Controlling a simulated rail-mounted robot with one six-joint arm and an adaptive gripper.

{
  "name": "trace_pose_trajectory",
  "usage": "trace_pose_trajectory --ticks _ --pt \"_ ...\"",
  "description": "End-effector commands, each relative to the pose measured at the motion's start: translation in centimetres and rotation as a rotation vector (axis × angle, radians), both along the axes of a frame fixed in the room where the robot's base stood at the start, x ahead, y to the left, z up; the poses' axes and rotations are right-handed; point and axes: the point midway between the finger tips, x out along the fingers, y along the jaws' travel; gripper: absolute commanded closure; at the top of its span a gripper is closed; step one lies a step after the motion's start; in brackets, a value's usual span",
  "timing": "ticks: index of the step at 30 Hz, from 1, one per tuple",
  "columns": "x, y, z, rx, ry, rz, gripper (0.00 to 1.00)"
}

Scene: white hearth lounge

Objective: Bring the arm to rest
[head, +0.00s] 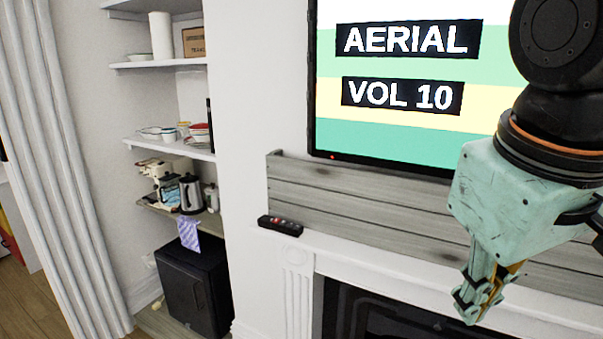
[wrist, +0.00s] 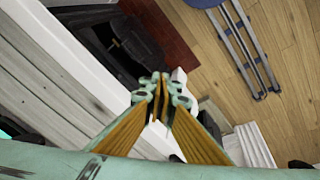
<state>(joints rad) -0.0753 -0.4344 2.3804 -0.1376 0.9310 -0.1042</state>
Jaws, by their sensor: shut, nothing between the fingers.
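My gripper (head: 480,300) hangs at the lower right of the head view, pointing down in front of the white mantel. It is mint green with worn edges. In the wrist view my gripper (wrist: 160,88) shows its orange-lined fingers meeting at the tips, with nothing between them. It is shut and empty. My dark wrist joint and arm link come in from the upper right of the head view.
The mantel (head: 420,283) carries a black remote (head: 280,225) at its left end. A screen (head: 400,80) hangs above it. Shelves (head: 172,145) with dishes fill the alcove at left. The wrist view shows a dark fireplace opening (wrist: 95,35) and wooden floor (wrist: 285,60).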

Motion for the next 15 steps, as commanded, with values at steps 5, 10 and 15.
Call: trace_pose_trajectory --ticks 5,10,15 --pt "-2.7 0.3 -1.2 0.056 -0.03 -0.078 1.0" --pt "-4.9 0.7 -2.3 0.109 -0.055 -0.149 1.0" --pt "-6.3 1.1 -3.1 0.146 -0.071 -0.196 1.0"
